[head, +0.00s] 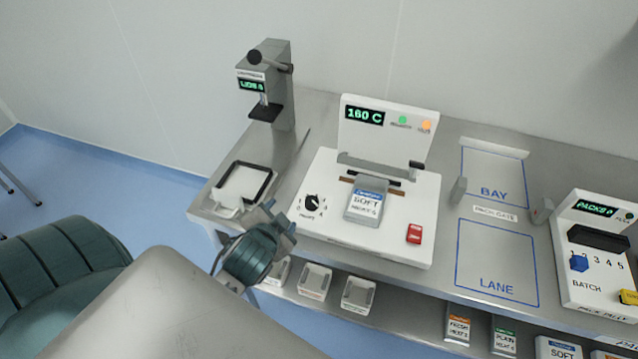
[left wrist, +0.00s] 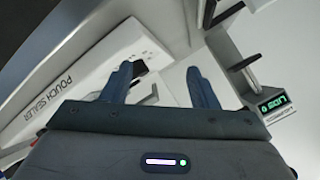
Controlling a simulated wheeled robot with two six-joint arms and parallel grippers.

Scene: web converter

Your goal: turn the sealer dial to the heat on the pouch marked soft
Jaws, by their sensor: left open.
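The pouch sealer (head: 330,225) is a white machine whose upright panel reads 160 C in green. Its black dial (head: 312,203) is at the front left of its top, with small marks around it. I cannot tell which mark it points to. A pouch marked SOFT (head: 366,203) lies across the sealer's middle; its small heat line looks like a 3 but is hard to read. My left gripper (head: 280,222) is just left of the dial, apart from it. In the left wrist view the left gripper (left wrist: 160,82) is open and empty, beside the sealer's lettered side (left wrist: 55,95). My right gripper is out of view.
A red switch (head: 414,234) is at the sealer's front right. A grey lid press (head: 268,85) and a black-framed tray (head: 245,183) stand left. Bay and lane outlines and a batch tally box (head: 590,285) are right. Pouches and small trays sit on the lower shelf.

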